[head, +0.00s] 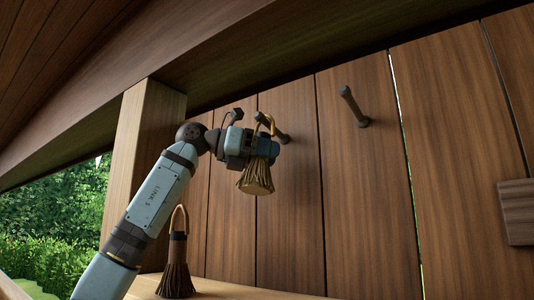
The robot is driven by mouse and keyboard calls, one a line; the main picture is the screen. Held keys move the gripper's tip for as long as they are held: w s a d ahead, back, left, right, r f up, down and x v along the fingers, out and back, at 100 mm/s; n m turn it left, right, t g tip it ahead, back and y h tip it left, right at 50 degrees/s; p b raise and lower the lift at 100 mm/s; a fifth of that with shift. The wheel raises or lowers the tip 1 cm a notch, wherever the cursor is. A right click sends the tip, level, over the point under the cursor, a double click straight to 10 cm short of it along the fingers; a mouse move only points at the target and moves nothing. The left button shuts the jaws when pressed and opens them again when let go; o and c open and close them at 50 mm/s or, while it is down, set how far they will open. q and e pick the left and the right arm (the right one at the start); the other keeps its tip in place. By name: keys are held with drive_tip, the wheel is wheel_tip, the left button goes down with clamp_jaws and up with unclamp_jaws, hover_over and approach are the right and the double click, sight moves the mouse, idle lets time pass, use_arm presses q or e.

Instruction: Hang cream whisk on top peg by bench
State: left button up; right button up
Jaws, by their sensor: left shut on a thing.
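A whisk with pale tan bristles (256,178), likely the cream one, hangs bristles down in my left gripper (250,147), which is shut on its upper part. Its thin tan loop stands up above the gripper and overlaps the outer end of a wooden peg (277,134) on the plank wall. I cannot tell whether the loop is around that peg or in front of it. Another peg (352,105) sticks out bare, higher up to the right. A darker brown whisk (177,262) stands upright on the bench (225,289), its loop up. My right gripper is out of view.
The plank wall (370,210) fills the right side. A wooden post (137,150) stands behind my left arm, and a beam (260,65) runs overhead. A small dark bent piece shows just left of the loop, its nature unclear. A wooden block (518,212) is on the wall at right.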

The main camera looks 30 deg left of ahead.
use_arm(q)
drive_tip(key=o, duration=0.9)
drive_tip(key=shift+o, duration=0.7)
drive_tip(key=shift+s+a, duration=0.2)
drive_tip(key=shift+a, duration=0.05)
drive_tip(key=b+v, duration=0.3)
drive_tip(key=v, duration=1)
drive_tip(key=shift+s+r, duration=0.1)
